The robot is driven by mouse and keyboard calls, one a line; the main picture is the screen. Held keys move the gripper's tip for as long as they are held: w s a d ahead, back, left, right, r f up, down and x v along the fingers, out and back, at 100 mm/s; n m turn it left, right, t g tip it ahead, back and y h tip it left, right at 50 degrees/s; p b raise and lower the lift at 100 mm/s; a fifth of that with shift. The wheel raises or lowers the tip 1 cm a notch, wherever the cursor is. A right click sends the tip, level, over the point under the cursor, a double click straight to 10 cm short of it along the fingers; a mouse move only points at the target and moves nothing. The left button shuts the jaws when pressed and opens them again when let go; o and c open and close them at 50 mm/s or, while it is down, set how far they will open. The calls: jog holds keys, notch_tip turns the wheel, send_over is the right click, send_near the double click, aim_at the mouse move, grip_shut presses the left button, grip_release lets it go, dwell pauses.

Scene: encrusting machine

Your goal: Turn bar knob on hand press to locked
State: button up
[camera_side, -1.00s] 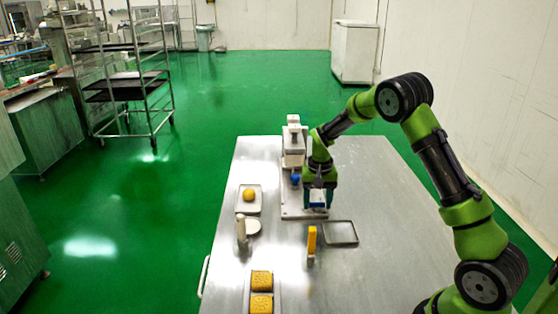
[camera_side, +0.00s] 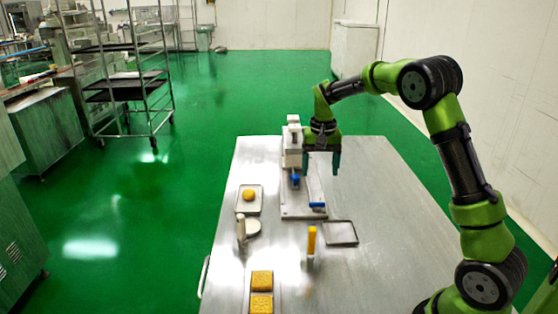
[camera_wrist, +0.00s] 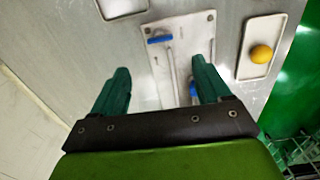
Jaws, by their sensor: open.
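The hand press (camera_side: 292,150) is a pale upright block on a flat metal base plate (camera_side: 290,211) on the table. A blue bar (camera_side: 317,205) sits at the plate's near end, beside a thin metal rod; the bar also shows in the wrist view (camera_wrist: 160,39), lying crosswise. A second blue part, a knob (camera_side: 295,181), is at the foot of the block; it is partly hidden by a finger in the wrist view (camera_wrist: 193,89). My gripper (camera_side: 321,171) is open and empty above the plate, beside the block and apart from both blue parts. Its spread green fingers show in the wrist view (camera_wrist: 161,66).
A yellow ball (camera_side: 249,194) lies on a small tray (camera_side: 241,209) left of the press. An empty tray (camera_side: 341,233) and an upright yellow-orange piece (camera_side: 312,240) stand nearer. Patterned yellow cakes (camera_side: 262,281) lie at the front. The table's right side is clear.

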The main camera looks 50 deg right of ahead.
notch_tip(320, 180, up, 6)
jog(key=shift+f, duration=0.25)
jog(key=s+a+r+n+t+y, duration=0.1)
jog(key=s+a+r+n+t, duration=0.1)
jog(key=s+a, duration=0.7)
jog(key=s+a+r+n+t+y, duration=0.1)
jog(key=s+a+r+n+t, duration=0.2)
jog(key=s+a, duration=0.6)
jog(key=shift+s+a+t, duration=0.3)
jog(key=shift+s+t, duration=0.8)
jog(key=shift+s, duration=0.45)
